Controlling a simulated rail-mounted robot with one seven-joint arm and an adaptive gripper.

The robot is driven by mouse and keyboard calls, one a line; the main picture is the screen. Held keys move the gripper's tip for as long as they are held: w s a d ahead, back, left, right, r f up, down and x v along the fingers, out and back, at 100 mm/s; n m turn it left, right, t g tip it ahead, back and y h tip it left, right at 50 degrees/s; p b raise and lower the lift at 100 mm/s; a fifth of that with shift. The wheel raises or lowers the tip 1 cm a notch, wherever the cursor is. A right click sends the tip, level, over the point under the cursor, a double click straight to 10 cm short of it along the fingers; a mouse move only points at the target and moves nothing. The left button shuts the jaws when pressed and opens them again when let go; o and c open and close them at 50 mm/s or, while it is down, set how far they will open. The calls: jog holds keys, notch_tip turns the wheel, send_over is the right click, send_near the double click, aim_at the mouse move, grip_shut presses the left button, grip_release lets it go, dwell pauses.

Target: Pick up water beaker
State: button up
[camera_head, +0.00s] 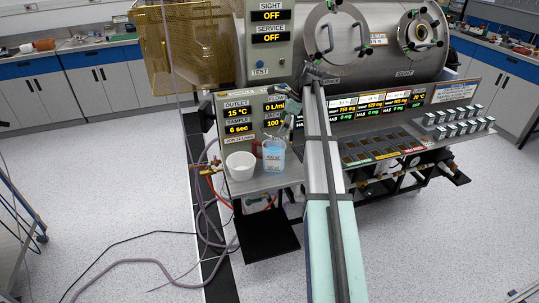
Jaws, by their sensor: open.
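The water beaker (273,160) is a clear glass vessel with light blue liquid and a white printed label. It stands upright on the grey shelf (262,184) in front of the small display panel. My gripper (283,133) is small in this view. It is at the upper right of the beaker, close to its rim, and it is open with nothing visible in it. I cannot tell whether the fingers touch the glass or how deep they are relative to it.
A white bowl (240,166) stands just left of the beaker. The display panel (240,116) rises close behind. A sloped panel with dark tiles (385,152) and a rack of small blocks (459,121) lie to the right. Hoses (150,262) run over the floor at left.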

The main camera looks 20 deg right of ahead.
jog(key=p, duration=0.1)
send_near(271, 148)
jog(key=s+a+f, duration=0.2)
jog(key=a, duration=0.1)
jog(key=shift+s+p+x, duration=0.15)
jog(key=shift+p+x, duration=0.5)
jog(key=shift+x, duration=0.7)
jog(key=shift+s+p+x, duration=0.15)
jog(key=shift+p+x, duration=0.5)
jog(key=shift+x, duration=0.65)
jog(key=shift+a, duration=0.1)
jog(key=c, duration=1.5)
jog(key=shift+c, duration=0.2)
jog(key=shift+r, duration=0.25)
